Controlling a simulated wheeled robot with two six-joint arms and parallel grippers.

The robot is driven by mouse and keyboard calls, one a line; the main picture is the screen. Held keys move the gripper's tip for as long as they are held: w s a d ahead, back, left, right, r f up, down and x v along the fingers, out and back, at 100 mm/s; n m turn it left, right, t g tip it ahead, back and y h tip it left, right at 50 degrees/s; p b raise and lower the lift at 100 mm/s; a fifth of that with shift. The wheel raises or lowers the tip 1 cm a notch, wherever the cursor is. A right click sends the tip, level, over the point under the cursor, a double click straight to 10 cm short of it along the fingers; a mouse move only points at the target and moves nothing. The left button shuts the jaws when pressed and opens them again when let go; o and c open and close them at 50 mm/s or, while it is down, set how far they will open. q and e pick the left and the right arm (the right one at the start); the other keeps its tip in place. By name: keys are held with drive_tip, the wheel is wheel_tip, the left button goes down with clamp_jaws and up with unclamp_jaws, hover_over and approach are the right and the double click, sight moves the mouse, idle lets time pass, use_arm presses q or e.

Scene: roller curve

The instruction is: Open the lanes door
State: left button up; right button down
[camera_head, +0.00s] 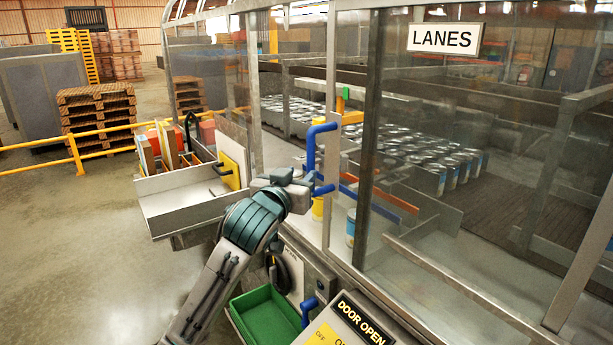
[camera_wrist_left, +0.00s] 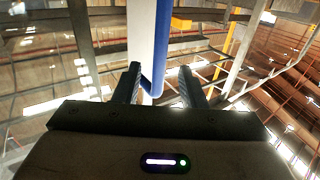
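The LANES sign (camera_head: 445,39) hangs on a clear panel in a grey metal frame at the right. A blue bar handle (camera_head: 311,150) stands upright on a pale metal strip beside the framed opening. My left gripper (camera_head: 312,182) is at the lower end of this handle. In the left wrist view the two dark fingers (camera_wrist_left: 158,88) are apart. The blue handle (camera_wrist_left: 161,45) lies between or just beyond them; I cannot tell whether they touch it. My right gripper is in neither view.
A console labelled DOOR OPEN (camera_head: 361,322) and a green bin (camera_head: 267,314) are low in front. A grey tray (camera_head: 187,208) with upright boards juts out left. Cans (camera_head: 432,165) stand behind the panels. Open floor lies at the left.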

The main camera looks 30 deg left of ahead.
use_arm(q)
drive_tip(key=shift+s+d, duration=0.15)
drive_tip(key=shift+s, duration=0.6)
drive_tip(key=shift+s+d, duration=0.15)
drive_tip(key=shift+s, duration=0.55)
